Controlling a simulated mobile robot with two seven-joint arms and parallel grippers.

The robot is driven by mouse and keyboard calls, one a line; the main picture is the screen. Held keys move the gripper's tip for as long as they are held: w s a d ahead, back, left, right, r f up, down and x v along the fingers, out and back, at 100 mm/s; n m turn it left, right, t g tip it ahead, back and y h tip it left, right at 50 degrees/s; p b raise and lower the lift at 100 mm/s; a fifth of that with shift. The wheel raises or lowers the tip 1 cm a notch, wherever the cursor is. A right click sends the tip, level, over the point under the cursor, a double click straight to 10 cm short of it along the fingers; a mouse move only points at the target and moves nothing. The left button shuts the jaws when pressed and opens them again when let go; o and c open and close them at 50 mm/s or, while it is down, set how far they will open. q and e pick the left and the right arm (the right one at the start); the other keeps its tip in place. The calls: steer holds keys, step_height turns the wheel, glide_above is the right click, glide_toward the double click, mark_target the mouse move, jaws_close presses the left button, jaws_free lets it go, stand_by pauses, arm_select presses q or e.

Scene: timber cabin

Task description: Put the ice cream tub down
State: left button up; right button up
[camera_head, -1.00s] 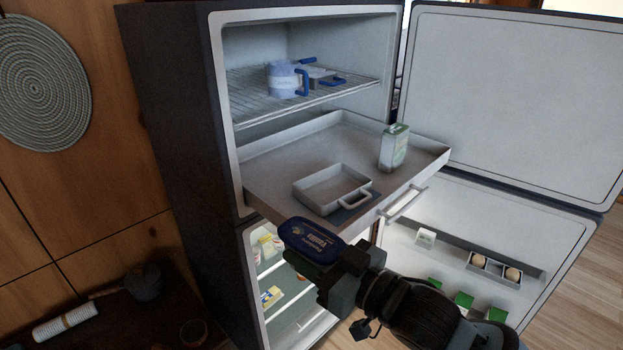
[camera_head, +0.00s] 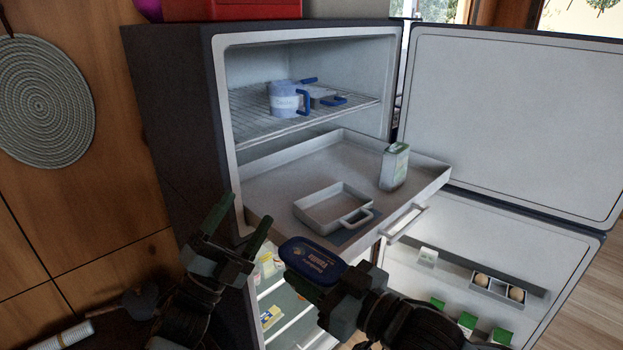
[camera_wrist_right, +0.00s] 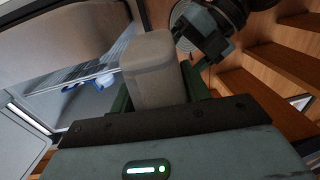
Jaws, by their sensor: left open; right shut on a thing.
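The ice cream tub (camera_head: 312,261) is dark blue with a printed lid. My right gripper (camera_head: 312,285) is shut on it and holds it in front of the pulled-out freezer drawer's front edge. In the right wrist view the tub (camera_wrist_right: 152,70) shows pale between the fingers of my right gripper (camera_wrist_right: 155,95). My left gripper (camera_head: 238,225) is open and empty, at the fridge's left front edge, left of the tub. It also shows in the right wrist view (camera_wrist_right: 190,50).
The pulled-out drawer (camera_head: 290,165) holds a white handled bin (camera_head: 335,205) and a green-and-white carton (camera_head: 394,167), with bare floor behind them. A blue-handled container (camera_head: 287,99) stands on the wire shelf (camera_head: 250,115) above. Both fridge doors (camera_head: 515,120) stand open at right.

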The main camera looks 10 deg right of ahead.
arm_select(q)
steer(key=s+d+r+m+g+h, duration=0.3)
steer(key=d+r+m+g, duration=0.3)
steer(key=m+g, duration=0.45)
steer(key=s+d+r+m+g+h, duration=0.25)
steer(key=d+r+m+g, duration=0.3)
steer(key=m+g, duration=0.5)
steer(key=s+d+m+g+y, duration=0.5)
steer(key=s+d+m+y, duration=0.4)
steer(key=m, duration=0.4)
steer(key=m+t+y, duration=0.5)
steer(key=t+y, duration=0.4)
steer(key=y, duration=0.7)
glide_toward(312, 257)
steer(key=shift+a+f, duration=0.15)
steer(key=shift+f, duration=4.15)
